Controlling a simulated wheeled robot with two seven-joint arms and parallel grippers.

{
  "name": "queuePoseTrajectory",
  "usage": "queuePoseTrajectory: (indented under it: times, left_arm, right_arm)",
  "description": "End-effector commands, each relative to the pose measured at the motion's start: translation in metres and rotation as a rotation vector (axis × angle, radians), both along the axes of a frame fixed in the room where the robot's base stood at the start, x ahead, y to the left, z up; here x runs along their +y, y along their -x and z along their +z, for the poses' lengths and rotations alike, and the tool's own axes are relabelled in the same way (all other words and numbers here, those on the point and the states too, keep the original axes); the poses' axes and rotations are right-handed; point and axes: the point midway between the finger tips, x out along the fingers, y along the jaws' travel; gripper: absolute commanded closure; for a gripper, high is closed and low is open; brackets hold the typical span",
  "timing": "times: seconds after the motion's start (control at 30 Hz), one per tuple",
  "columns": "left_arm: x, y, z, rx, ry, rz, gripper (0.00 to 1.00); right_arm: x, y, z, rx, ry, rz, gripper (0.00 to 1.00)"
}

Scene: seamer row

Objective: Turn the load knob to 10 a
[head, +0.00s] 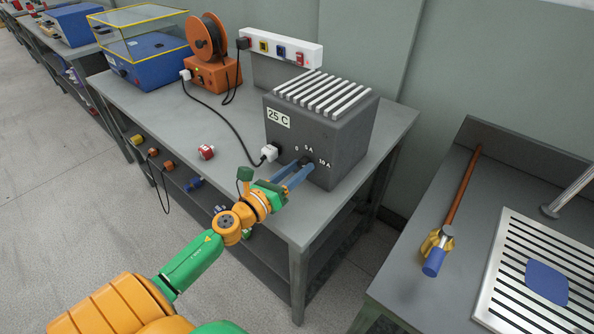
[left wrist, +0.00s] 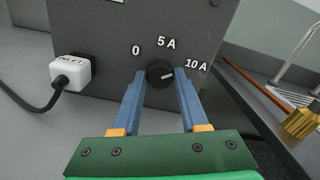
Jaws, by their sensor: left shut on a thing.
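The load box (head: 318,130) is a dark grey block with a ribbed white top and a "25 C" label, standing on the bench. Its black round load knob (left wrist: 160,73) is on the front face, with the marks 0, 5 A and 10 A (left wrist: 196,64) around it. A pale line on the knob points to the right, roughly to the 10 A side. My left gripper (head: 299,169) has its two blue fingers shut on the knob, one on each side, as the left wrist view shows. The fingers hide part of the knob in the head view. My right gripper is not in view.
A white inlet plug (left wrist: 70,73) with a black cable sits left of the knob. An orange cable reel (head: 207,50), a white socket strip (head: 280,48) and a blue case (head: 150,60) stand farther back. A copper rod (head: 463,188) lies on the right bench.

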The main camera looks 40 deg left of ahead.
Motion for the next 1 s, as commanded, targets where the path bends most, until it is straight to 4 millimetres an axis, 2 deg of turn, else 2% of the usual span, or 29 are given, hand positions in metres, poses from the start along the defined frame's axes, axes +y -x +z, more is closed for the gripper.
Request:
queuePoseTrajectory:
  times: [0.3, 0.73, 0.77, 0.8, 0.87, 1.0]
  left_arm:
    - [0.0017, -0.001, 0.0044, -0.015, -0.075, 0.005, 1.0]
    - [0.0019, -0.0011, 0.0045, -0.015, -0.083, 0.006, 1.0]
    - [0.0019, -0.0011, 0.0045, -0.015, -0.083, 0.006, 0.54]
    - [0.0018, -0.0009, 0.0042, -0.014, -0.083, 0.006, 0.43]
    - [0.0016, -0.0008, 0.0036, -0.014, -0.082, 0.004, 0.27]
    - [0.0011, -0.0006, 0.0024, -0.011, -0.081, 0.004, 0.27]
  right_arm:
    - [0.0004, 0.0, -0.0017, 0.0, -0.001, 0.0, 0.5]
    - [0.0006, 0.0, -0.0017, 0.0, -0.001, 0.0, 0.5]
    - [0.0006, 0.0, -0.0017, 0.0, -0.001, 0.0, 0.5]
    - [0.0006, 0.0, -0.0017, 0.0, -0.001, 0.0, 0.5]
    - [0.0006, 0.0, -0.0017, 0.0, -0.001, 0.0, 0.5]
    - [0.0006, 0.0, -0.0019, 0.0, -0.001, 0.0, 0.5]
